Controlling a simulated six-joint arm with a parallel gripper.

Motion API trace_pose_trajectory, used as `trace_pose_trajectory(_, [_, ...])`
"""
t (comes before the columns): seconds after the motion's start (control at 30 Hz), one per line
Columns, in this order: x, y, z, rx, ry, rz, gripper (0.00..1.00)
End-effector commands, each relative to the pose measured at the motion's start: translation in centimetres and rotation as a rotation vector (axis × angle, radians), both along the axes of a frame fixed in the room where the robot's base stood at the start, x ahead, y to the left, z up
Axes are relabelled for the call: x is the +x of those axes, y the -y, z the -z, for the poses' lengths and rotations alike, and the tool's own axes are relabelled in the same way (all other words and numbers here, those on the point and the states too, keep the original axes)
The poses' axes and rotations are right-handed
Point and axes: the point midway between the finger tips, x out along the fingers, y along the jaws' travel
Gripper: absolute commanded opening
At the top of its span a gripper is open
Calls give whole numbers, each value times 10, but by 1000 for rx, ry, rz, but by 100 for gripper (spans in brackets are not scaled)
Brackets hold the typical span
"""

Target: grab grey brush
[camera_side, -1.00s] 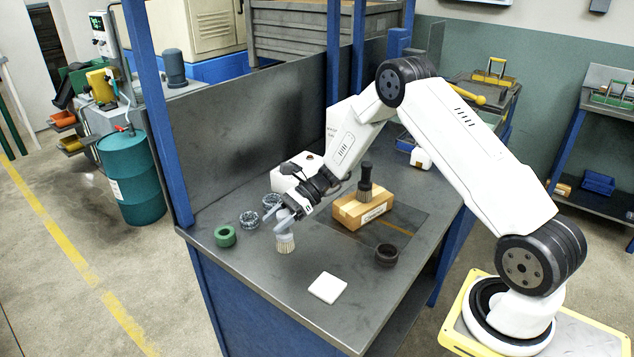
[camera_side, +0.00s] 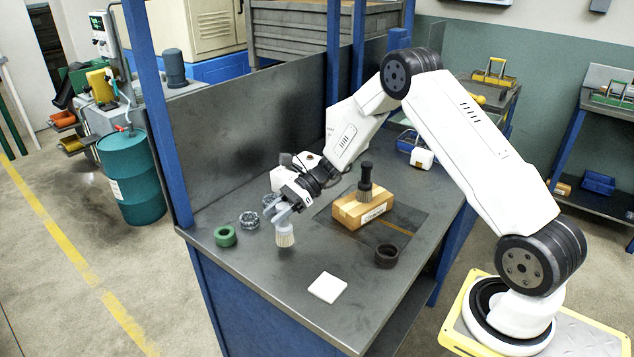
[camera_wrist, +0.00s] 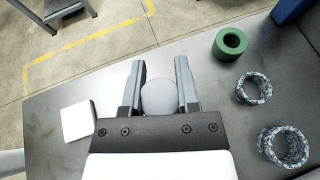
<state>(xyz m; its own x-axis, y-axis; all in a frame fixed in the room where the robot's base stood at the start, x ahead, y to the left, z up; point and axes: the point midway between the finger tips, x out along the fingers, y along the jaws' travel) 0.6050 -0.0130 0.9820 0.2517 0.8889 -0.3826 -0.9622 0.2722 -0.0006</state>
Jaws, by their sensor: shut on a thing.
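The grey brush (camera_side: 285,235) has a light grey handle and pale bristles pointing down. It hangs upright in my gripper (camera_side: 283,212), near the front left of the workbench. In the wrist view the round grey top of the brush (camera_wrist: 160,97) sits between the two fingers of my gripper (camera_wrist: 159,85), which are shut on it. The bristle tips look close to the bench top; I cannot tell whether they touch it. A second brush (camera_side: 365,182), with a black handle, stands upright on a cardboard box (camera_side: 362,211) to the right.
A green ring (camera_side: 225,236) and two speckled grey rings (camera_side: 249,220) (camera_wrist: 286,147) lie left of the brush. A dark ring (camera_side: 387,256) and a white square tile (camera_side: 327,287) lie to the right. The bench front (camera_side: 265,275) is clear between them.

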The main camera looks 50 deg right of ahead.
Motion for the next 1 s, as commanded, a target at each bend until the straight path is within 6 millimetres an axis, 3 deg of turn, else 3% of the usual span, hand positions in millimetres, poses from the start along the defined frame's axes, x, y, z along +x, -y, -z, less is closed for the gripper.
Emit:
trace_pose_trajectory(0.57, [-51,-1,-69,0,2,1,0])
trace_pose_trajectory(1.0, [-117,-2,-98,1,1,2,0])
